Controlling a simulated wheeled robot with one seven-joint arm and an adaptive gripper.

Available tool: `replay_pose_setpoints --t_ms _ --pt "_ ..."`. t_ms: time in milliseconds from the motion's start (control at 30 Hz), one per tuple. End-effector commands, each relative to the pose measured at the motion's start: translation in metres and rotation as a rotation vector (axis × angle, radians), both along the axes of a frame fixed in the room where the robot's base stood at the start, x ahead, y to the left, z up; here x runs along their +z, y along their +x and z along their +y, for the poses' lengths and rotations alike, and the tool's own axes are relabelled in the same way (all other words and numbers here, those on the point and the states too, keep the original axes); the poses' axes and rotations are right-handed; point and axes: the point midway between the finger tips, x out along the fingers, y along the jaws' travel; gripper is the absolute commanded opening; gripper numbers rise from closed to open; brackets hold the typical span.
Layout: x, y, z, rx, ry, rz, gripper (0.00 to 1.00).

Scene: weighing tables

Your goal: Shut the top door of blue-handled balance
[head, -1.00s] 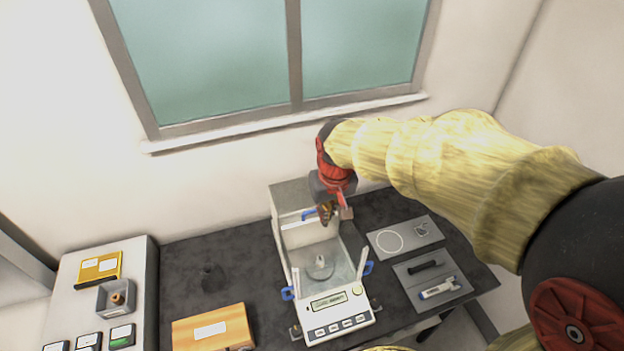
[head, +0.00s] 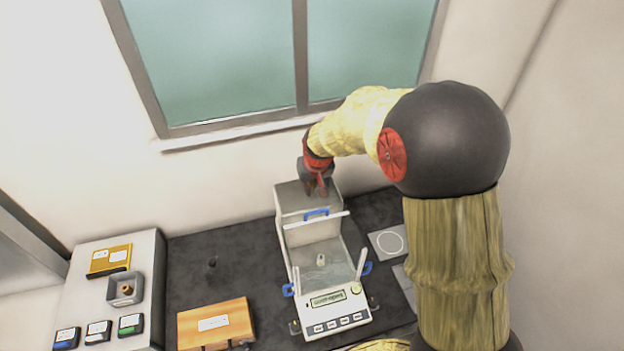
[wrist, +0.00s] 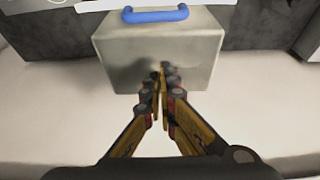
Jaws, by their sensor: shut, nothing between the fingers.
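The blue-handled balance (head: 333,310) stands on the dark table, its weighing chamber open at the top with a small object on the pan. Its top door is slid back, with its pale front edge (head: 300,222) and blue handle (head: 317,212) by the rear housing (head: 292,197). My gripper (head: 320,192) is shut and empty, at the back of that housing and behind the handle. In the wrist view my shut fingertips (wrist: 163,72) show in front of the grey housing (wrist: 200,45), with the blue handle (wrist: 155,15) beyond, apart from them.
Blue side handles (head: 288,290) flank the balance. A wooden box (head: 215,322) is on the left, and a grey pad with a white ring (head: 390,243) on the right. The wall and window sill (head: 235,133) are close behind my gripper.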

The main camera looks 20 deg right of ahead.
Motion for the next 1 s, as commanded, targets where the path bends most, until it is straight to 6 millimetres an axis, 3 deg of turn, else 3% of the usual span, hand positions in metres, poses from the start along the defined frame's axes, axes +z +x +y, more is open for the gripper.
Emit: replay_pose_setpoints --t_ms 67,400,867,1000 --pt "-0.013 0.004 0.000 0.000 0.000 0.004 0.00" --pt "-0.017 -0.032 0.000 0.000 0.000 0.000 0.00" --pt "-0.019 -0.036 0.000 0.000 0.000 -0.001 0.00" --pt "-0.019 -0.050 0.000 0.000 0.000 0.000 0.00"
